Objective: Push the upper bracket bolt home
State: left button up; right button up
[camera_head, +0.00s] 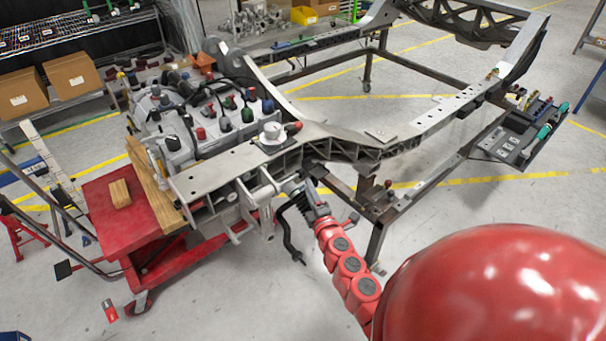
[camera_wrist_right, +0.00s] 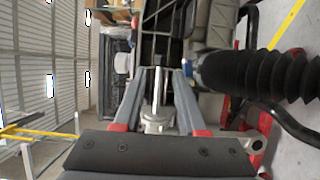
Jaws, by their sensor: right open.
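My right gripper (camera_head: 309,199) is low at the near side of the chassis frame (camera_head: 225,172), close to the bracket area under the frame's end. In the right wrist view its two grey fingers (camera_wrist_right: 159,84) are spread apart and point at the frame. A silvery bolt (camera_wrist_right: 156,122) shows between the fingers, its wide end toward the camera and its shaft pointing away. Gaps show on both sides of the shaft. How deep the bolt sits, and whether anything touches it, I cannot tell. The bolt is hidden in the head view. My left gripper is not in view.
A black ribbed boot (camera_wrist_right: 260,76) and a curved dark bar lie close to the right finger in the wrist view. A red cart (camera_head: 100,203) with wooden blocks stands left of the frame. A tool tray (camera_head: 512,140) hangs at the right. Floor in front is mostly open.

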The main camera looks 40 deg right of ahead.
aim_at(287, 181)
jog(key=x, duration=0.5)
jog(key=shift+w+d+f, duration=0.1)
jog(key=shift+w+d, duration=0.05)
jog(key=shift+w, duration=0.15)
jog(key=shift+w+d, duration=0.1)
jog(key=shift+w, duration=0.5)
jog(key=shift+c, duration=0.2)
grip_shut()
dwell(0.5)
